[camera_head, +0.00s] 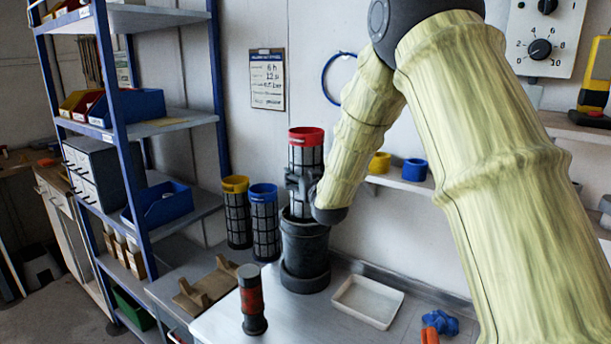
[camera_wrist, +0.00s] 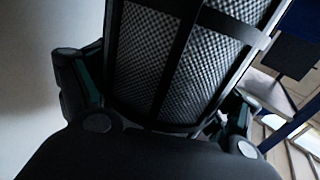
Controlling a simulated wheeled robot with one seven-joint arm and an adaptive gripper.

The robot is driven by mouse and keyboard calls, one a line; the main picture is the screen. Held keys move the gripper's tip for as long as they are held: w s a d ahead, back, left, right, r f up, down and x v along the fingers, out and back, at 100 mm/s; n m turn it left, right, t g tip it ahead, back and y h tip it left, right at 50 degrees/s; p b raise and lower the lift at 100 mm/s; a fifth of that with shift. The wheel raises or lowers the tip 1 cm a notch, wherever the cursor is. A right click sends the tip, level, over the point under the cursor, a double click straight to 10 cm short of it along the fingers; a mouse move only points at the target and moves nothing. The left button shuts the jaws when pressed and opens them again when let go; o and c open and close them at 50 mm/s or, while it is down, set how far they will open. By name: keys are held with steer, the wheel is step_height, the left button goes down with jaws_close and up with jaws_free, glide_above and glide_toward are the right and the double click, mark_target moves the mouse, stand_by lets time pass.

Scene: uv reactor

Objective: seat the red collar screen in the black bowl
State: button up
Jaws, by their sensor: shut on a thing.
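The red collar screen (camera_head: 305,158) is a dark mesh cylinder with a red ring on top. My gripper (camera_head: 303,186) is shut on its side, and the screen stands upright in its grip. The black bowl (camera_head: 304,250) is a dark cylindrical housing on the bench, directly below the screen. The screen's lower end meets the bowl's mouth in the head view; how deep it sits inside is hidden by the rim and my arm. The wrist view shows the mesh of the screen (camera_wrist: 180,60) between the two fingers (camera_wrist: 160,110). The bowl is not visible there.
A yellow collar screen (camera_head: 237,212) and a blue collar screen (camera_head: 264,222) stand left of the bowl. A dark cylinder with a red band (camera_head: 251,300) stands in front. A white tray (camera_head: 368,301) lies to the right. A brown cradle (camera_head: 207,287) lies at left. The wall is close behind.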

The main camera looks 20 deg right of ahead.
mark_target(311, 212)
step_height(311, 212, down, 9)
steer(key=b, duration=0.5)
steer(key=shift+f+b, duration=0.2)
steer(key=shift+b, duration=0.2)
stand_by(3.7)
steer(key=o, duration=1.1)
steer(key=shift+c, duration=0.2)
steer(key=shift+f, duration=0.15)
steer(key=s, duration=1.1)
steer(key=shift+s+a, duration=0.15)
steer(key=shift+s, duration=0.4)
